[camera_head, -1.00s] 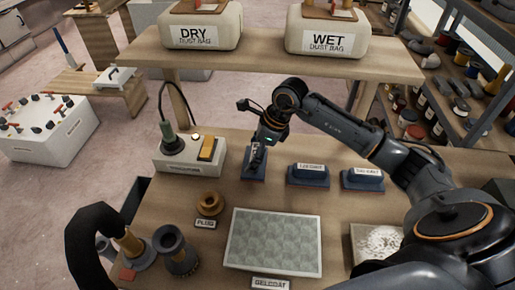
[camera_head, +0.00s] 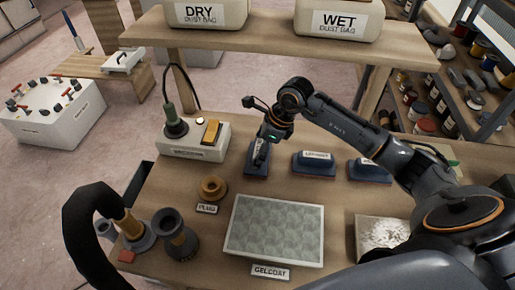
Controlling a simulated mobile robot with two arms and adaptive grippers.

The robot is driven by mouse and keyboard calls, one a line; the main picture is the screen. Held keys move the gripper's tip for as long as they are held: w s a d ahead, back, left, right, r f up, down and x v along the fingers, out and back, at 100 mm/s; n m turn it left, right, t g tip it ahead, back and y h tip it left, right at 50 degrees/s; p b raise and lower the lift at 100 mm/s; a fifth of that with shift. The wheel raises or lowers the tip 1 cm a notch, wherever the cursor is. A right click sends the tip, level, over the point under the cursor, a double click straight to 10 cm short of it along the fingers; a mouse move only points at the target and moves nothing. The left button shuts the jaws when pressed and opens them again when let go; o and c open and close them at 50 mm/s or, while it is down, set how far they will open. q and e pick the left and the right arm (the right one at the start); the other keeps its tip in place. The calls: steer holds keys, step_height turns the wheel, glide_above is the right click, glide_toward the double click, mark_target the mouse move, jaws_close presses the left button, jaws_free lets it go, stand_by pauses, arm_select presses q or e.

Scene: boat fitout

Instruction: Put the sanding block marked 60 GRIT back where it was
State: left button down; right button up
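Three blue sanding blocks stand in a row at the back of the workbench: a left block (camera_head: 257,171), a middle block (camera_head: 314,166) and a right block (camera_head: 368,172). The middle and right blocks carry white labels too small to read surely; the right one is partly covered by my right arm. My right gripper (camera_head: 261,154) points down at the left block, with its fingers at the block's top. They hide any label there, and I cannot tell whether they are closed on it. My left gripper is not clearly visible.
A switch box (camera_head: 194,143) stands left of the blocks. A brass plug (camera_head: 214,188), a gelcoat panel (camera_head: 275,229) and a whitish tray (camera_head: 383,236) lie in front. The shelf (camera_head: 280,49) with two dust bags spans behind. Dark hose fittings (camera_head: 176,240) stand front left.

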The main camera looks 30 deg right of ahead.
mark_target(303, 153)
steer(key=shift+r+p, duration=0.3)
steer(key=shift+r, duration=0.1)
steer(key=b+v, duration=0.1)
steer(key=v, duration=0.3)
steer(key=shift+d+r+b, duration=0.25)
steer(key=shift+b, duration=0.1)
steer(key=s+d+b, duration=0.1)
steer(key=s+d, duration=0.1)
steer(key=s+d+b, duration=0.1)
steer(key=s+d, duration=0.1)
steer(key=d, duration=0.1)
steer(key=s+d+b, duration=0.1)
steer(key=s+d, duration=0.1)
steer(key=d, duration=0.1)
steer(key=shift+s+d+f, duration=0.1)
steer(key=shift+s+f, duration=0.1)
steer(key=shift+s, duration=0.05)
steer(key=shift+s+d+r+b, duration=0.25)
steer(key=shift+s+d+b, duration=0.2)
steer(key=shift+d, duration=0.1)
